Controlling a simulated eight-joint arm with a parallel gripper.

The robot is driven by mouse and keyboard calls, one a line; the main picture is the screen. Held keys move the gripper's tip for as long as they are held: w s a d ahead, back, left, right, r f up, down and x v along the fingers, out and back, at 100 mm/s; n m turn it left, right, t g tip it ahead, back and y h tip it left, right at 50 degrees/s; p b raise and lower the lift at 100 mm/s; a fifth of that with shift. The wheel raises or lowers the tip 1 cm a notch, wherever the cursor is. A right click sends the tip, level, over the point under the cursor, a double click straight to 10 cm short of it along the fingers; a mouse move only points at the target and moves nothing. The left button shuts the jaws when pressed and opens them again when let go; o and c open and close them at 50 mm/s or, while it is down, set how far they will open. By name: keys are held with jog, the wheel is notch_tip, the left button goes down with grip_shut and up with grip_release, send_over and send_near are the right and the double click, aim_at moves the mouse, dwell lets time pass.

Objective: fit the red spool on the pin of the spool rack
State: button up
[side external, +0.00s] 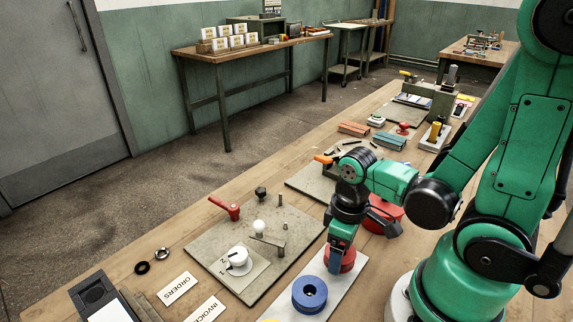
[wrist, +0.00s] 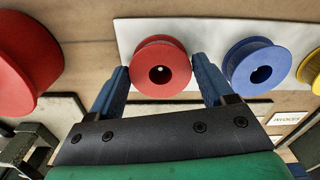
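The red spool (wrist: 160,50) lies on the white board (side external: 336,281), beside the blue spool. My gripper (wrist: 160,64) points down at it, with one blue finger on each side of the spool. The fingertips are very close to its rim; I cannot tell whether they touch or press on it. In the side view the red spool (side external: 347,262) is partly hidden by my fingers and sits low at the board. A small bright spot shows inside its hole. I cannot make out the spool rack's pin for certain.
The blue spool (side external: 309,293) stands close by on the board, with a yellow spool (wrist: 311,68) beyond it. A larger red round object (wrist: 22,62) is on the other side. A grey board (side external: 215,242) carries a red handle (side external: 228,208), a white knob and posts.

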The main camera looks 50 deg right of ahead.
jog(key=shift+o, duration=1.3)
jog(key=shift+r, duration=0.1)
jog(key=shift+r, duration=2.7)
jog(key=w+a+r+m+t, duration=0.1)
jog(key=w+r+m+t, duration=0.1)
jog(key=w+r+t, duration=0.4)
jog(key=w+t, duration=0.1)
jog(key=w, duration=0.1)
jog(key=shift+w+a+r, duration=0.2)
jog(key=shift+w+a, duration=0.05)
jog(key=shift+w, duration=0.1)
